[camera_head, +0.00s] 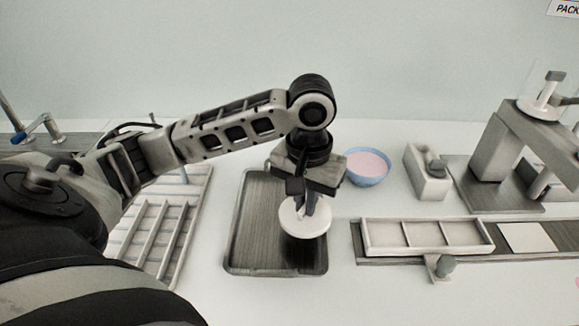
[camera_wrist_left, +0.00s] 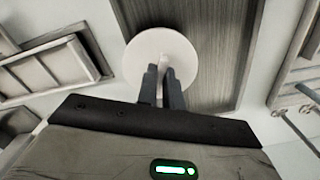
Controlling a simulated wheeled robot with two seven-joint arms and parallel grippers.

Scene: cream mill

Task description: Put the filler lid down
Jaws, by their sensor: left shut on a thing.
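The filler lid (camera_head: 304,222) is a white round disc with an upright grip on top. My left gripper (camera_head: 311,205) is shut on that grip, and the disc hangs level below the fingers. The lid is over the right part of the dark wood tray (camera_head: 262,258); I cannot tell whether it touches the tray. In the left wrist view, the lid (camera_wrist_left: 150,52) shows past the two fingers (camera_wrist_left: 163,75), with the tray (camera_wrist_left: 212,40) behind it. My right gripper is not in view.
A blue bowl of pink cream (camera_head: 367,168) stands behind and right of the tray. A sectioned mould (camera_head: 425,237) sits on a rail at the right, by the grey filler stand (camera_head: 492,160). A white slatted rack (camera_head: 150,240) lies left of the tray.

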